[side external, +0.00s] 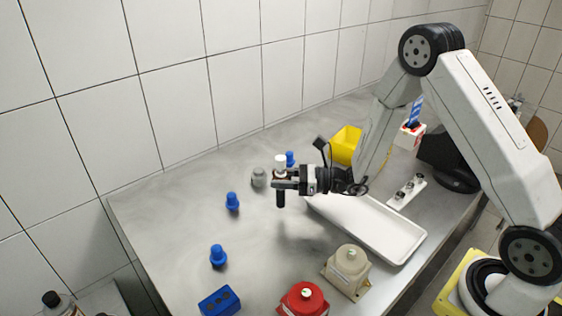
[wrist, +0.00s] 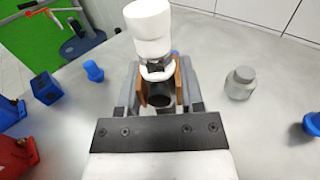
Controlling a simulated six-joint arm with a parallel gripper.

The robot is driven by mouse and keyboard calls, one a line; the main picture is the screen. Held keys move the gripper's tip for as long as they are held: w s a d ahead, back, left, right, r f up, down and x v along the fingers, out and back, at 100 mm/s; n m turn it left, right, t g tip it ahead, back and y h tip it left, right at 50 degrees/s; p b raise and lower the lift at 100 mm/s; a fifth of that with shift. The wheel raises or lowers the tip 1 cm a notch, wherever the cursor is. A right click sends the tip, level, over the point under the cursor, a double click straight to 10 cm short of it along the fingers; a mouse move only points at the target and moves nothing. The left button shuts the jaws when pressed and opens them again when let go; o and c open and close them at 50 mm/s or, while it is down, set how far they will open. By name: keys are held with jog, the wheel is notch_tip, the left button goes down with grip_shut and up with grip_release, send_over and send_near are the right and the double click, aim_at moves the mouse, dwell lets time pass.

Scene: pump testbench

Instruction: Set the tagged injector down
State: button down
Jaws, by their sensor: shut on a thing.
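The injector (side external: 280,197) has a white top and a black lower body. My gripper (side external: 284,184) is shut on its middle and holds it roughly upright above the grey bench, with its lower end apart from the surface. In the wrist view the white top of the injector (wrist: 150,28) rises between the brown-padded fingers of my gripper (wrist: 160,85). The fingers hide part of its body, and I cannot make out a tag on it.
A grey fitting (side external: 259,178) and blue fittings (side external: 232,202) stand nearby. A white tray (side external: 405,252) lies to the right, with a beige pump (side external: 348,268), red pump (side external: 304,300) and blue block (side external: 220,302) in front. A yellow bin (side external: 346,145) stands behind. The left bench is mostly clear.

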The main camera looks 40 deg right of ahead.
jog(key=shift+f, duration=1.5)
jog(key=shift+f, duration=0.15)
jog(key=shift+c, duration=1.1)
grip_release()
jog(key=shift+s+d, duration=0.1)
jog(key=shift+d, duration=0.1)
jog(key=v, duration=1.1)
jog(key=shift+s+d, duration=0.15)
jog(key=shift+s, duration=0.1)
